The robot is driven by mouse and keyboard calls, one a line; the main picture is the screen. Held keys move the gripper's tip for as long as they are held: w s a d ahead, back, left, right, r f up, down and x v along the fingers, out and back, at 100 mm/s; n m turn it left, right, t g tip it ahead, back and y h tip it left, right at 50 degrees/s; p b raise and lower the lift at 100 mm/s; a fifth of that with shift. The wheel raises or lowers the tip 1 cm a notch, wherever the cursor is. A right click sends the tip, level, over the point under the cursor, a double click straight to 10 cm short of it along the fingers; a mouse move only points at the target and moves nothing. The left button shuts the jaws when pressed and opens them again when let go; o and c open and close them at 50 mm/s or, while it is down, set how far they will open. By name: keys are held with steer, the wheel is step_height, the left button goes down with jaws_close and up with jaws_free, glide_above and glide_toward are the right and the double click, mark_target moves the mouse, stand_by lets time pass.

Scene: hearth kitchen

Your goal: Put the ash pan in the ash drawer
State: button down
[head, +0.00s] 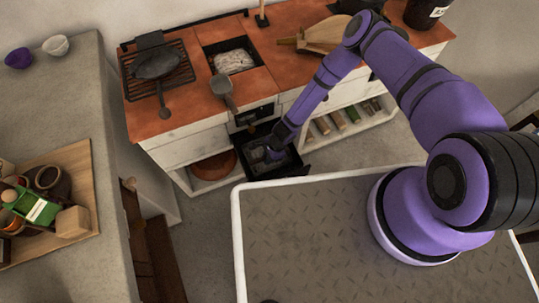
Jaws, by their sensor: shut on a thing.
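The ash drawer (301,171) is a dark, open box low in the front of the hearth. My gripper (272,155) reaches down into or just over it. A small grey piece beside the jaws looks like the ash pan (257,153), and my gripper is shut on it. The arm hides part of the pan and drawer. I cannot tell whether the pan touches the drawer floor.
A grey scoop (221,86) lies on the red hearth top, its handle over the front edge. A dark pan (156,64) rests on a grate (178,78). Bellows (318,37) lie at right. A grey counter (60,105) stands left.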

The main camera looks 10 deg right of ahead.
steer(key=shift+f, duration=0.25)
steer(key=c, duration=1.1)
jaws_free()
steer(key=v, duration=1.2)
steer(key=shift+r, duration=0.1)
